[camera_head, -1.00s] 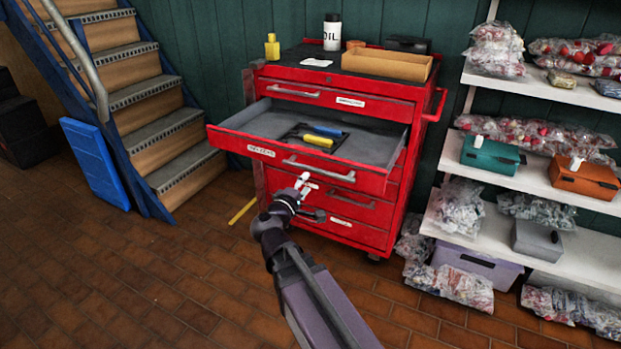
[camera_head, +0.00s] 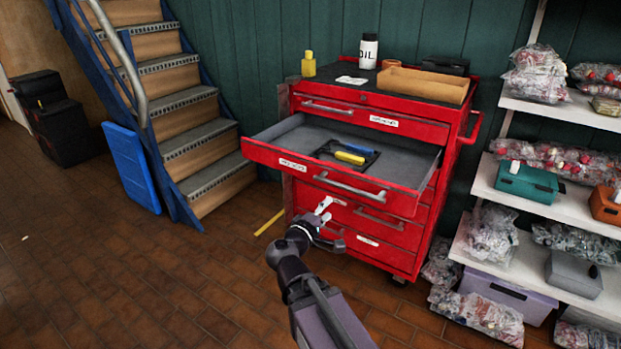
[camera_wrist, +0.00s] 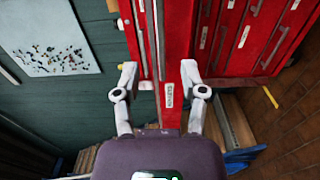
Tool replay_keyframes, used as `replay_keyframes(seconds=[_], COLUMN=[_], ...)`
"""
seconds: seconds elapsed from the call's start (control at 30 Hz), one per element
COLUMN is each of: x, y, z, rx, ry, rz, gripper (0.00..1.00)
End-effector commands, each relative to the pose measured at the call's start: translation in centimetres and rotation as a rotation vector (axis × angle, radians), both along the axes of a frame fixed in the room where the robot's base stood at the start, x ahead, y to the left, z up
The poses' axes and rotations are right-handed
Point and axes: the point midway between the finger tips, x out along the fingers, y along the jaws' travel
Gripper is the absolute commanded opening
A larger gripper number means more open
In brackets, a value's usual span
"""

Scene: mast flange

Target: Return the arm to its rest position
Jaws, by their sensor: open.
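My gripper (camera_head: 325,221) is in front of the red tool cabinet (camera_head: 396,240), below the front of its pulled-out drawer (camera_head: 330,188). The drawer holds a black tray with a yellow-handled tool (camera_head: 350,158) and a blue-handled tool (camera_head: 362,150). In the wrist view my gripper (camera_wrist: 159,75) is open, its two pale fingers spread apart with nothing held between them. Behind the fingers is a red cabinet front with a white label (camera_wrist: 169,95). Whether the fingers touch the cabinet cannot be told.
An oil bottle (camera_head: 368,51), a yellow bottle (camera_head: 308,64) and a cardboard tray (camera_head: 423,85) stand on the cabinet. Shelves (camera_head: 515,190) with bagged goods and boxes are at right. Stairs (camera_head: 180,100) and a blue panel (camera_head: 131,166) are at left.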

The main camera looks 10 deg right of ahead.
Motion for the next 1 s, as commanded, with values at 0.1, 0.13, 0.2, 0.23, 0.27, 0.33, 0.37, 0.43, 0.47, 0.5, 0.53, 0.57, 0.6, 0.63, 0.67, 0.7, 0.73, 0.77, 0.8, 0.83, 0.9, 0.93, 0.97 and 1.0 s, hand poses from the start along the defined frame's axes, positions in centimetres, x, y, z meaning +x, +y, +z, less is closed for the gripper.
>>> replay_keyframes(seconds=[0.1, 0.13, 0.2, 0.23, 0.27, 0.33, 0.37, 0.43, 0.47, 0.5, 0.53, 0.57, 0.6, 0.63, 0.67, 0.7, 0.73, 0.77, 0.8, 0.83, 0.9, 0.93, 0.97, 1.0], x=[0.0, -0.1, -0.1, -0.2, -0.3, -0.5, -0.6, -1.0, -1.2, -1.4, -1.7, -1.9, -2.3, -2.5, -2.8, -3.2, -3.5, -3.8, -4.2, -4.6, -5.3, -5.6, -6.0, -6.4], y=[-0.2, -0.3, -0.7, -1.0, -1.3, -2.1, -2.5, -3.4, -3.9, -4.5, -4.9, -5.3, -5.8, -6.1, -6.4, -6.8, -7.0, -7.3, -7.5, -7.6, -7.8, -7.9, -7.9, -7.9], z=[-0.2, -0.3, -0.6, -0.9, -1.1, -2.0, -2.4, -3.5, -4.1, -4.8, -5.4, -6.0, -6.9, -7.5, -8.1, -8.9, -9.4, -10.0, -10.8, -11.3, -12.5, -13.0, -13.5, -14.2], rx=[0.010, 0.017, 0.037, 0.052, 0.067, 0.113, 0.136, 0.199, 0.229, 0.272, 0.305, 0.338, 0.384, 0.419, 0.452, 0.498, 0.532, 0.565, 0.611, 0.644, 0.723, 0.757, 0.792, 0.836], ry=[0.004, 0.006, 0.013, 0.018, 0.023, 0.041, 0.049, 0.073, 0.084, 0.100, 0.114, 0.127, 0.145, 0.160, 0.173, 0.193, 0.207, 0.222, 0.241, 0.256, 0.293, 0.308, 0.324, 0.346], rz=[-0.006, -0.009, -0.022, -0.030, -0.039, -0.068, -0.081, -0.118, -0.136, -0.161, -0.181, -0.199, -0.226, -0.245, -0.265, -0.290, -0.309, -0.328, -0.351, -0.370, -0.411, -0.427, -0.444, -0.466], gripper=[0.54, 0.54, 0.54, 0.54, 0.54, 0.54, 0.54, 0.54, 0.54, 0.54, 0.54, 0.54, 0.54, 0.54, 0.54, 0.54, 0.54, 0.54, 0.54, 0.54, 0.54, 0.54, 0.54, 0.54])
